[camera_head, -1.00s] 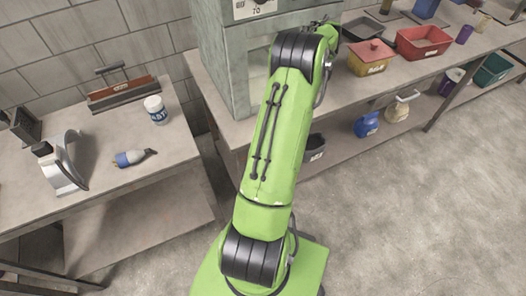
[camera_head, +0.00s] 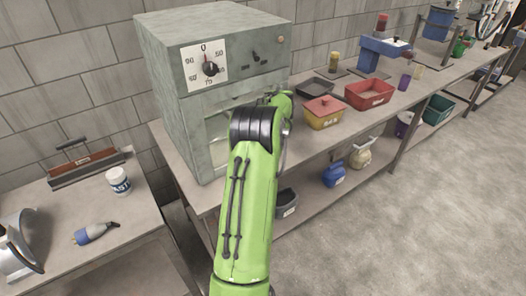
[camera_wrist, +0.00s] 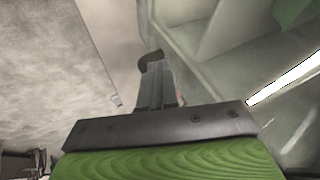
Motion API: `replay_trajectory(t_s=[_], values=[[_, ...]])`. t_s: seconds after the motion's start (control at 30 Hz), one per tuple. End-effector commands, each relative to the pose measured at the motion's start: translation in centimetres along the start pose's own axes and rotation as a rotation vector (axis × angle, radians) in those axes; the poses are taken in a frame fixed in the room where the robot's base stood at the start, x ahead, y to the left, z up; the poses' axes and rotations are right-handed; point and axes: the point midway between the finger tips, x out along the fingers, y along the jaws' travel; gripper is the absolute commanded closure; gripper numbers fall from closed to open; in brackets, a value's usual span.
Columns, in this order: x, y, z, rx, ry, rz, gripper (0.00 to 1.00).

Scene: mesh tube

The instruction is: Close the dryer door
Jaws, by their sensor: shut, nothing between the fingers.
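The dryer (camera_head: 165,75) is a grey-green metal box on the long bench, with a white dial panel on its upper front. Below the panel, part of its front shows a pale area. My green arm hides the rest, so the head view does not show clearly how the door stands. In the wrist view my gripper (camera_wrist: 152,72) is shut and empty. Its fingers point toward grey-green panels of the dryer (camera_wrist: 225,70), which fill the right side. A bright strip crosses there; I cannot tell whether the fingers touch a panel.
A side table at left holds a white tub (camera_head: 118,183). Open floor (camera_head: 400,220) lies at the front right.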

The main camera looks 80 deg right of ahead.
Motion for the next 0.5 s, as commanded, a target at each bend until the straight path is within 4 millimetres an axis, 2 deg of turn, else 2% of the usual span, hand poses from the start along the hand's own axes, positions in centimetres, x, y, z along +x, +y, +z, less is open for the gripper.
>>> replay_trajectory(t_s=[0.03, 0.5], values=[[-0.1, 0.0, 0.2, 0.0, 0.001, 0.0, 1.0], [-8.8, 0.0, 0.1, 0.002, 0.003, 0.004, 1.0]])
